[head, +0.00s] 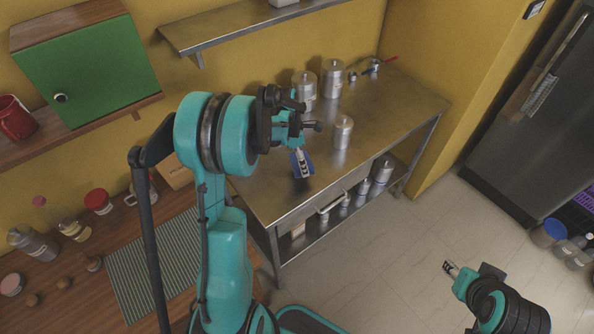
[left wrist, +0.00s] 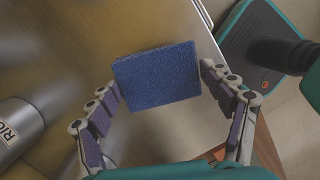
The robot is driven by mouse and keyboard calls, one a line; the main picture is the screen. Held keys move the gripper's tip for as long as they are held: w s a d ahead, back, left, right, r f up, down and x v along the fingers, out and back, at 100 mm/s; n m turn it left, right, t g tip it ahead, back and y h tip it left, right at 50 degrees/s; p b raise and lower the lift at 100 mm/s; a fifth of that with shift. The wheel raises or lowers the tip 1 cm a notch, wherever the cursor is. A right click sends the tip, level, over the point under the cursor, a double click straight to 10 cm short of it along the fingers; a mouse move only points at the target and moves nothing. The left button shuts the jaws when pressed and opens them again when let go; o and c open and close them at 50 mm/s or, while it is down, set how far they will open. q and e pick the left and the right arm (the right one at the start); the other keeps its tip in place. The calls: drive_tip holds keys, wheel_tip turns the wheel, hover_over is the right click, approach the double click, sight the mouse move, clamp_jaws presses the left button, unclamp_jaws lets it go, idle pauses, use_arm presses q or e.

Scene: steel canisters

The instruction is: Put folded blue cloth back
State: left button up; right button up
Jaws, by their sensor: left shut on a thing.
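The folded blue cloth (left wrist: 157,77) is a thick, flat, square blue piece between the two fingers of my left gripper (left wrist: 160,82) in the left wrist view. My left gripper is shut on it, one finger at each side. In the head view the cloth (head: 306,167) shows under my left gripper (head: 301,160), over the front part of the steel table (head: 262,193). I cannot tell whether the cloth touches the table top. My right gripper (head: 450,268) is at the lower right over the floor, too small to tell its opening.
Steel canisters (head: 343,132) stand on the table, one near the cloth and others (head: 333,78) at the back. More canisters (head: 382,169) are on the lower shelf. A wooden counter with jars (head: 98,201) and a striped mat (head: 155,265) is at left.

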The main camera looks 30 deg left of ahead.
sight(297, 167)
use_arm(q)
drive_tip(key=shift+a+f, duration=0.45)
drive_tip(key=shift+a, duration=0.25)
drive_tip(key=shift+f+b, duration=0.95)
drive_tip(key=shift+f, duration=1)
drive_tip(key=shift+f, duration=0.15)
drive_tip(key=o, duration=1.5)
drive_tip(key=shift+o, duration=0.2)
